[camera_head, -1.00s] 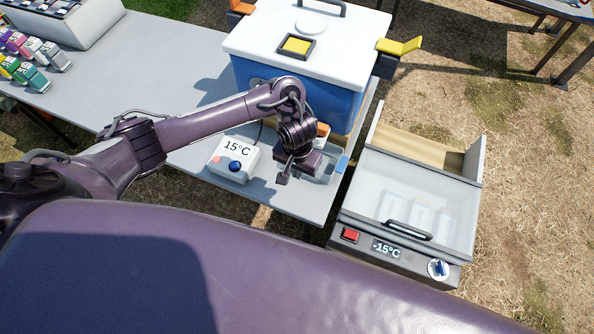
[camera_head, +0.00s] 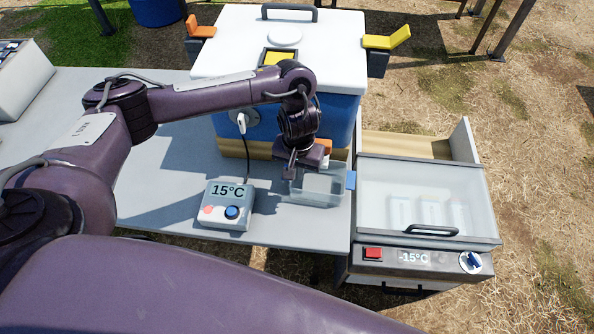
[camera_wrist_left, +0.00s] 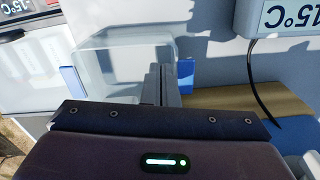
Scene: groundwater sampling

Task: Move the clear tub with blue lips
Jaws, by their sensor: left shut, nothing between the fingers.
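The clear tub (camera_head: 322,187) with blue lips stands on the grey table (camera_head: 165,190), in front of the blue cooler. One blue lip (camera_head: 350,180) shows at its right end in the head view. In the left wrist view the tub (camera_wrist_left: 115,58) lies ahead of the fingers, with a blue lip at each end. My left gripper (camera_head: 290,170) is shut and empty, at the tub's left end and seemingly above it. Its fingers also show in the left wrist view (camera_wrist_left: 160,82), covering part of the tub. I cannot tell whether they touch it. My right gripper is not in view.
The blue cooler (camera_head: 288,118) with a white lid stands behind the tub. A 15°C control box (camera_head: 228,207) with a cable is left of it. A -15°C freezer box (camera_head: 420,210) with a clear lid and white packs inside stands close on the right.

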